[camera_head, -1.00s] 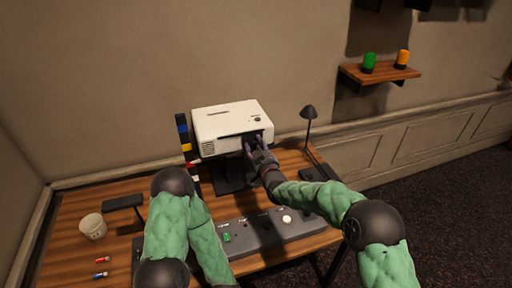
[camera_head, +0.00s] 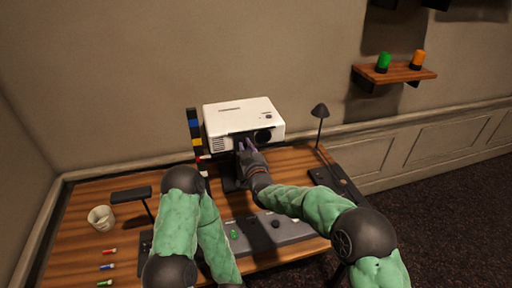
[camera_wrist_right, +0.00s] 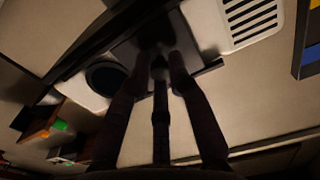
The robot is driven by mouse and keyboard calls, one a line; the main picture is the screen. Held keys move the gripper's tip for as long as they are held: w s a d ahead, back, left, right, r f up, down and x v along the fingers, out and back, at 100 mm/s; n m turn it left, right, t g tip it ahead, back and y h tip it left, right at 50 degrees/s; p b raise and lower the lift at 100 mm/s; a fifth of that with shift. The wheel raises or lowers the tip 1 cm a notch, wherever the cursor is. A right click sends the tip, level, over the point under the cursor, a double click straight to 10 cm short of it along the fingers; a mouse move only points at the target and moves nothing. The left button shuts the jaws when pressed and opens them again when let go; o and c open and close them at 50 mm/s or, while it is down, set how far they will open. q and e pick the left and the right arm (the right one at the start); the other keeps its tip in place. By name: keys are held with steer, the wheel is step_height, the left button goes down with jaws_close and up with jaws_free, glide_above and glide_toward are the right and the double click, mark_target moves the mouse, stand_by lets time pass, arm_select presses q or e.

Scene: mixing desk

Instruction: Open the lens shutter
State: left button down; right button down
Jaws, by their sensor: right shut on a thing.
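A white projector (camera_head: 243,112) stands at the back of the desk, its front towards me. Its round dark lens (camera_head: 263,136) is uncovered at the right of the front, and the lens also shows in the right wrist view (camera_wrist_right: 105,78). The dark lens shutter (camera_wrist_right: 140,48) sits beside the lens, towards the vent grille. My right gripper (camera_head: 244,147) is at the projector's front, left of the lens, shut on the shutter; its fingers reach up to it in the right wrist view (camera_wrist_right: 160,60). My left gripper is out of view; only its arm shows.
The wooden desk (camera_head: 90,215) also holds a white cup (camera_head: 101,218), a small dark lamp (camera_head: 131,194), coloured markers and a grey control panel (camera_head: 295,229). A taller lamp (camera_head: 320,112) stands right of the projector. A wall shelf (camera_head: 400,73) carries green and orange lights.

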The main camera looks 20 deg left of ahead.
steer(key=c, duration=1.1)
jaws_free()
steer(key=v, duration=1.2)
steer(key=shift+w, duration=0.1)
